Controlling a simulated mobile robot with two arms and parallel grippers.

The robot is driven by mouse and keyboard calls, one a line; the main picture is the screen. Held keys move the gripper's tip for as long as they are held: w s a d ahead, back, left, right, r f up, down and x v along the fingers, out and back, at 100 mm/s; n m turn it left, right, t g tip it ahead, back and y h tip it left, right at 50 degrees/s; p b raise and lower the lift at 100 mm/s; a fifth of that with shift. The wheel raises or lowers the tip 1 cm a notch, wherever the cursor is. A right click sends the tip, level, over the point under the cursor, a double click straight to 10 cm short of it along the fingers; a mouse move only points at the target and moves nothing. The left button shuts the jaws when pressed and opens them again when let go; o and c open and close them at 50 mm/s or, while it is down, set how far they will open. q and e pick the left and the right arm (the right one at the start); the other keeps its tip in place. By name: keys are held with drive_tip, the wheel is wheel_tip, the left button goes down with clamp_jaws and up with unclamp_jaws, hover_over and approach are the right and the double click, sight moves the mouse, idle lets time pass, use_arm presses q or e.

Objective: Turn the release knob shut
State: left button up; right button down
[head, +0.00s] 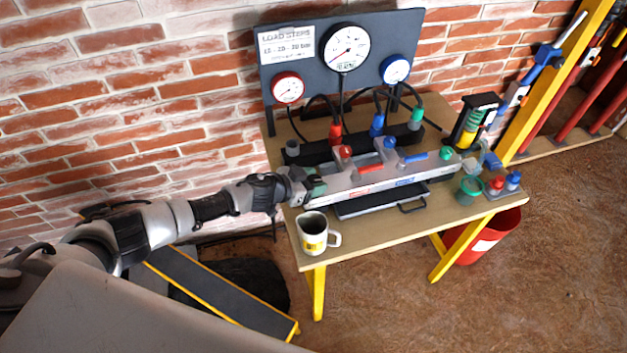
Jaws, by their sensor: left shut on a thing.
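A long grey pump block (375,178) lies along the workbench, with red, blue and green knobs and levers on top. My left gripper (312,188) reaches in from the left and is shut at the block's left end, on what appears to be the release knob. The fingers hide most of that knob, so its turn position cannot be told. A red knob (346,152), a blue knob (390,142) and a green knob (446,154) stand clear of the gripper. My right gripper is not in view.
The bench (375,225) carries a mug (313,233) close to my left gripper, a black tray (372,203) and a green cup (470,188). A gauge board (300,66) with three dials and hoses stands behind. A red bucket (490,240) is under the right end.

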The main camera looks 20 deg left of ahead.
use_arm(q)
drive_tip(key=shift+w+m+g+h, duration=0.1)
drive_tip(key=shift+m+g+h, duration=0.6)
drive_tip(key=shift+m+g, duration=0.15)
drive_tip(key=shift+a+f+m+g+h+b, duration=0.1)
drive_tip(key=shift+f+m+g+h+b, duration=0.05)
drive_tip(key=shift+m+g+h+b, duration=0.7)
drive_tip(key=m+g+b, duration=0.5)
drive_tip(key=b, duration=0.3)
drive_tip(key=m+g+b, duration=0.5)
drive_tip(key=g+b, duration=0.1)
drive_tip(key=b, duration=0.3)
drive_tip(key=shift+f+h, duration=0.2)
drive_tip(key=shift+h, duration=0.15)
drive_tip(key=m+g+b, duration=0.2)
drive_tip(key=b, duration=0.2)
drive_tip(key=shift+r, duration=0.2)
drive_tip(key=shift+y, duration=0.4)
drive_tip(key=shift+r+g+b, duration=0.1)
drive_tip(key=shift+g+b, duration=0.25)
drive_tip(key=shift+g, duration=0.05)
drive_tip(key=shift+m, duration=0.3)
drive_tip(key=o, duration=0.9)
drive_tip(key=shift+o, duration=0.2)
